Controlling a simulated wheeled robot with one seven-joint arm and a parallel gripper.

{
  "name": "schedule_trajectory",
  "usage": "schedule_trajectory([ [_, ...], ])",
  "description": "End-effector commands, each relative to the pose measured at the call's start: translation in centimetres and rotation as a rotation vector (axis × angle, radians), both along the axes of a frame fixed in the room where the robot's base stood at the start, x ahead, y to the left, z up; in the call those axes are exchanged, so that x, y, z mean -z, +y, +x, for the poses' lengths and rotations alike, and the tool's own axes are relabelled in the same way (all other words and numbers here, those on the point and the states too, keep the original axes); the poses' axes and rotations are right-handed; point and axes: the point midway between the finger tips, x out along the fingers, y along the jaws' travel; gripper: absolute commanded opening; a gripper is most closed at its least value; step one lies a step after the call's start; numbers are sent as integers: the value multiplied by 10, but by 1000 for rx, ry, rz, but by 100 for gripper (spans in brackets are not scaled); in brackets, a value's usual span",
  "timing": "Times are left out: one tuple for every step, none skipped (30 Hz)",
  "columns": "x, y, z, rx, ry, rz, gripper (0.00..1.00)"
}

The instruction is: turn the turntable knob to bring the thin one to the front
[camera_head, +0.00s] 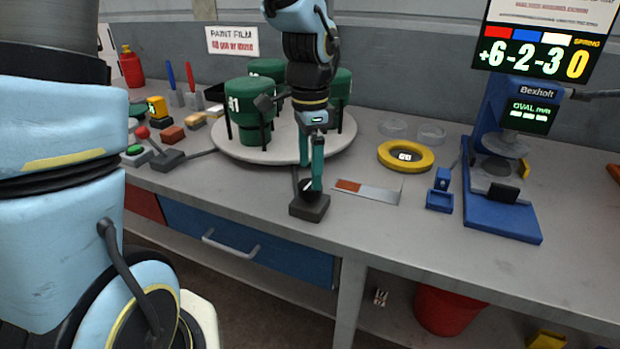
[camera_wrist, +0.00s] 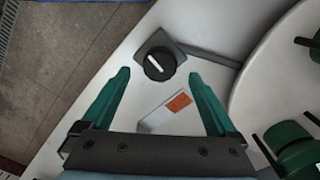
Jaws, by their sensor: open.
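The turntable (camera_head: 228,150) is a round pale disc at the back of the bench; its edge shows at the right in the wrist view (camera_wrist: 243,88). It carries green cylinders in dark posts: one at front left (camera_head: 250,112) with a partly readable white number, one behind (camera_head: 266,68), one at right (camera_head: 341,86), partly behind my arm. The knob (camera_wrist: 160,64), black with a white pointer line, sits on a dark square box (camera_head: 310,208) before the turntable. My gripper (camera_head: 311,178) is open and points down over the knob, with its fingertips (camera_wrist: 160,76) on either side in the wrist view.
A red-and-grey flat plate (camera_head: 368,192) lies right of the knob box. Beyond are a yellow ring (camera_head: 405,156) and a blue gauge stand (camera_head: 500,205). A lever box (camera_head: 167,160) and small blocks stand left. The bench's front edge is close to the knob.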

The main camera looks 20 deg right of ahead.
Motion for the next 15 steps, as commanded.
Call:
schedule_trajectory([
  [9, 1, -1, 1, 4, 3, 94],
  [14, 1, -1, 0, 4, 2, 94],
  [19, 1, -1, -1, 4, 2, 94],
  [23, 0, -1, -1, 3, 2, 94],
  [26, 0, -1, 0, 3, 2, 94],
  [29, 0, -1, 0, 2, 1, 94],
  [32, 0, -1, 1, 1, 0, 94],
  [33, 0, -1, 1, 1, 0, 94],
  [36, 0, -1, 1, 1, 1, 94],
  [37, 0, -1, 1, 1, 1, 94],
  [37, 0, -1, 0, 1, 0, 94],
  [38, 0, -1, 0, 0, 0, 94],
  [38, 0, 0, 0, 0, 0, 94],
  [38, 0, 0, 0, 0, -1, 94],
  [38, 0, 0, -1, 0, -1, 94],
])
